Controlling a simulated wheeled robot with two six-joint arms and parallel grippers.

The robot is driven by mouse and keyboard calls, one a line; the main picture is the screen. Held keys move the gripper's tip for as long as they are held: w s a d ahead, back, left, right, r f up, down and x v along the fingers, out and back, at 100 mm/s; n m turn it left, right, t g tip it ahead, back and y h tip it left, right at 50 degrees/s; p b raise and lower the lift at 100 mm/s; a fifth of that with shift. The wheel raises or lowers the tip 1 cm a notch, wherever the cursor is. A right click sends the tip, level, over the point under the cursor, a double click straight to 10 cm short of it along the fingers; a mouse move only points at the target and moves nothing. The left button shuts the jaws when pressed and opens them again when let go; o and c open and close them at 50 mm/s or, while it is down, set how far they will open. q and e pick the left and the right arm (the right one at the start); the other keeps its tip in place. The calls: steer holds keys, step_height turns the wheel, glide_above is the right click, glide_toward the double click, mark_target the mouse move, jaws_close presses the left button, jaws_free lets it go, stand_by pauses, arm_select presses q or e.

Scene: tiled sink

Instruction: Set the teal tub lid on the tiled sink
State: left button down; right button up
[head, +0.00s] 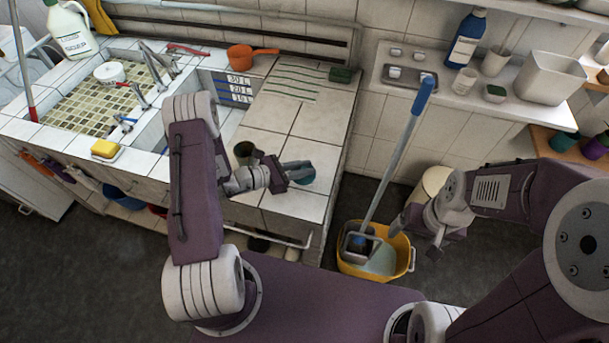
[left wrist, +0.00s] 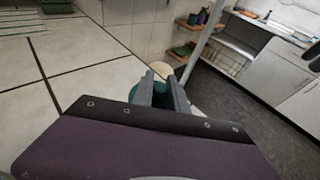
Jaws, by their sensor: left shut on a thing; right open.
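The teal tub lid (head: 304,180) shows partly at the tips of my left gripper (head: 300,172), which is shut on it. The lid is over the front right part of the tiled sink's worktop (head: 268,148); whether it touches the tiles I cannot tell. In the left wrist view, teal shows behind and between the fingers (left wrist: 164,88), which hide much of the lid (left wrist: 133,93). My right gripper (head: 436,243) is open and empty, at the right of the yellow bucket.
An orange pan (head: 248,56) and a green sponge (head: 341,75) are at the back. The yellow bucket (head: 402,255) with a blue-handled mop (head: 395,155) stands right of the worktop. The middle tiles are clear.

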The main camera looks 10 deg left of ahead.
arm_select(q)
step_height(320, 180, down, 4)
steer(key=shift+f, duration=0.1)
steer(key=shift+f, duration=0.15)
steer(key=c, duration=1.3)
jaws_free()
